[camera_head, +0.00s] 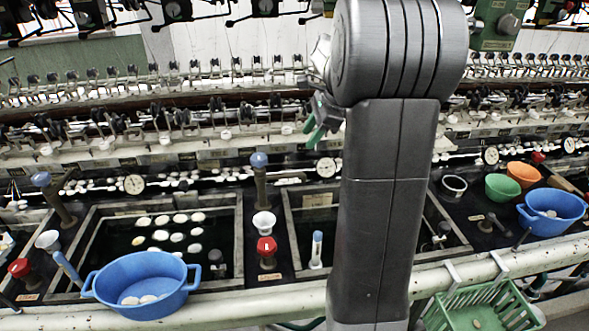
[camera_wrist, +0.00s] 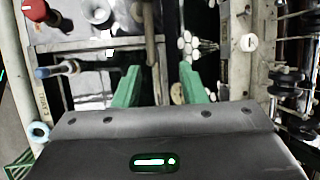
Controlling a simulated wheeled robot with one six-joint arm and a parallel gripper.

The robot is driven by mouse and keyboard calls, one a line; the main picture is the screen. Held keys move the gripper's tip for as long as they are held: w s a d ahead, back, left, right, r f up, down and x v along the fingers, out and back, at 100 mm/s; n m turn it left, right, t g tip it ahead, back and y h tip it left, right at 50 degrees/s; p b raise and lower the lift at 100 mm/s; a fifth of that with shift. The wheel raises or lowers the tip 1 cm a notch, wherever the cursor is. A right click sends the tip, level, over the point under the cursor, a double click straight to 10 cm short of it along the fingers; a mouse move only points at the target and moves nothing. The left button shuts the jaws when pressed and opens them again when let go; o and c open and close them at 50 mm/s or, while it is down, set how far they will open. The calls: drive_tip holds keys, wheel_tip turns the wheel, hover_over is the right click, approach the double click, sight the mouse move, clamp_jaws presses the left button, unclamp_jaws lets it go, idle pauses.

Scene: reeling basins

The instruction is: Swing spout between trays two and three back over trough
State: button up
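A dark spout post with a blue knob (camera_head: 258,161) stands on the strip between the left cocoon basin (camera_head: 238,240) and the middle basin (camera_head: 290,225). Another blue-knobbed spout (camera_head: 60,203) stands left of the cocoon basin. My gripper (camera_head: 314,130) is up and to the right of the nearer spout in the head view, apart from it. In the wrist view its green fingers (camera_wrist: 160,85) are spread with nothing held. A brownish pipe (camera_wrist: 151,45) runs beyond and between them; I cannot tell if it is the spout. My arm hides much of the middle basin.
A blue bowl (camera_head: 140,285) with cocoons sits at the front left. Blue, green and orange bowls (camera_head: 523,173) stand at the right. A red knob (camera_head: 266,246) and white cup (camera_head: 264,222) lie before the spout. A front rail and green crate (camera_head: 470,300) are below.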

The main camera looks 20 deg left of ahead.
approach(287, 174)
drive_tip(key=shift+g, duration=0.3)
drive_tip(key=x, duration=0.8)
drive_tip(key=shift+w+f, duration=0.1)
drive_tip(key=shift+w, duration=0.2)
clamp_jaws()
